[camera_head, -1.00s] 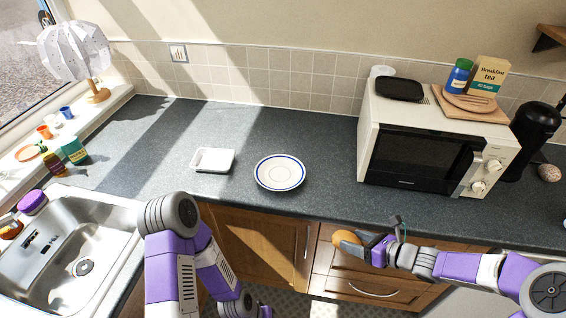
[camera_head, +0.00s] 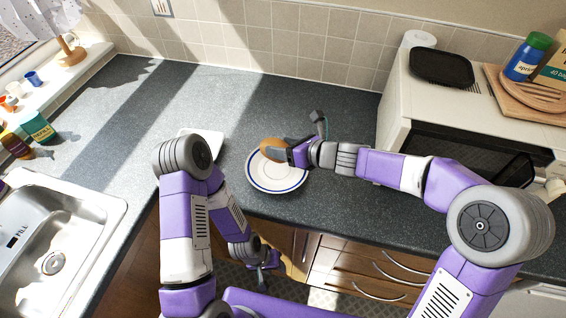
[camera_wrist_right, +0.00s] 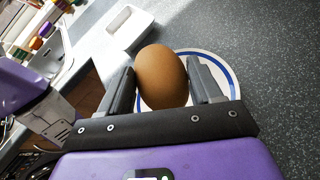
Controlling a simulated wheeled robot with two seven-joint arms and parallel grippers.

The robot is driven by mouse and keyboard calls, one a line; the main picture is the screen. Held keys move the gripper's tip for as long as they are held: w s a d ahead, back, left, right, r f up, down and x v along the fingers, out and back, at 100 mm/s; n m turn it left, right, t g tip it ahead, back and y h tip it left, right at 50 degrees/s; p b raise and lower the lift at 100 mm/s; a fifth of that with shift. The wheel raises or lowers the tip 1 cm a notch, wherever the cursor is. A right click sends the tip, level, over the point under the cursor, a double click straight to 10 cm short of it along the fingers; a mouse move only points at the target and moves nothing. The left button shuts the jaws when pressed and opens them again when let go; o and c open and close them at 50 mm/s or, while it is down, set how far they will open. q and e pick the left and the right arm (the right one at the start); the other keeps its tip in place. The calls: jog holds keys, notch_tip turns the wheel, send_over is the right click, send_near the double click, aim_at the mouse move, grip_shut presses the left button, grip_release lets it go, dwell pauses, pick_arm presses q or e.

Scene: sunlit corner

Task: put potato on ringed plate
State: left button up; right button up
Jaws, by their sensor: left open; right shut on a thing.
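The brown potato (camera_head: 271,147) is held in my right gripper (camera_head: 281,154), over the far part of the plate in the head view. In the right wrist view the potato (camera_wrist_right: 161,77) sits between the two fingers, with the plate (camera_wrist_right: 232,82) behind it. The white plate with a blue ring (camera_head: 277,184) lies flat on the counter, partly covered by the gripper. I cannot tell whether the potato touches the plate. My left gripper (camera_head: 263,270) is low in front of the cabinets, empty and away from the plate.
A white square dish (camera_head: 206,139) stands left of the plate, partly behind my left arm. The microwave (camera_head: 397,105) is at the right, behind my right arm. The sink (camera_head: 62,232) is at the left. The counter (camera_head: 235,90) behind the plate is clear.

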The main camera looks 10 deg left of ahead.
jog(key=shift+f+b, duration=1.55)
jog(key=shift+f, duration=1.6)
jog(key=shift+f, duration=0.15)
jog(key=o, duration=1.2)
